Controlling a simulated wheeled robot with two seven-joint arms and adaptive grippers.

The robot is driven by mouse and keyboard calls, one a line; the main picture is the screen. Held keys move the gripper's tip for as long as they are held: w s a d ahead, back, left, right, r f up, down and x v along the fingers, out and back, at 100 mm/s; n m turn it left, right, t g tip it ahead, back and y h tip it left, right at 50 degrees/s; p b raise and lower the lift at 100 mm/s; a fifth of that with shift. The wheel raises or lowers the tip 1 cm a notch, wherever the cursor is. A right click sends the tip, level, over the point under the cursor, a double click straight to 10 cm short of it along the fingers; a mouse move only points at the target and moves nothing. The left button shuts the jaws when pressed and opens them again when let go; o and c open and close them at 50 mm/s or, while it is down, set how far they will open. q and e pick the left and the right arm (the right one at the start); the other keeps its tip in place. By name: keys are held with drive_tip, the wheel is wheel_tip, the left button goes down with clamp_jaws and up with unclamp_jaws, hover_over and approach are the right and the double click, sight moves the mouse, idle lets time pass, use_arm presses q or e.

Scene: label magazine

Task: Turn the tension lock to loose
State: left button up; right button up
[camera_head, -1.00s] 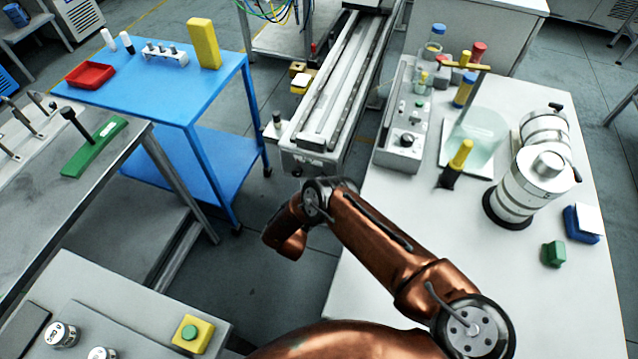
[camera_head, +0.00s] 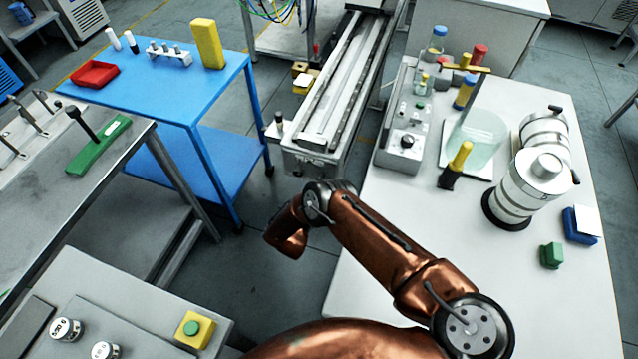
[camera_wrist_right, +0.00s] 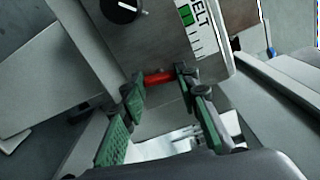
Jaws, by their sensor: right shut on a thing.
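In the right wrist view, a short red bar (camera_wrist_right: 158,77) lies across the gap between the fingertips of my right gripper (camera_wrist_right: 160,84). The fingers, with green pads, are shut on it, one at each end. The bar is against the lower edge of a grey panel (camera_wrist_right: 150,45). It looks like the tension lock's handle, but no lock marking is readable. In the head view my copper right arm reaches in from the lower right; its fingers cannot be made out there. My left gripper is not in view.
The panel carries a black knob (camera_wrist_right: 121,9) and a white label (camera_wrist_right: 203,28) reading "BELT". In the head view, a conveyor (camera_head: 318,150) stands beyond my arm, a white table (camera_head: 470,240) at right and a blue cart (camera_head: 150,88) at left.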

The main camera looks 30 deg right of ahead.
drive_tip(key=shift+s+f, duration=0.1)
drive_tip(key=shift+f, duration=0.05)
drive_tip(key=o, duration=1.1)
drive_tip(key=shift+o, duration=0.2)
drive_tip(key=v, duration=1.2)
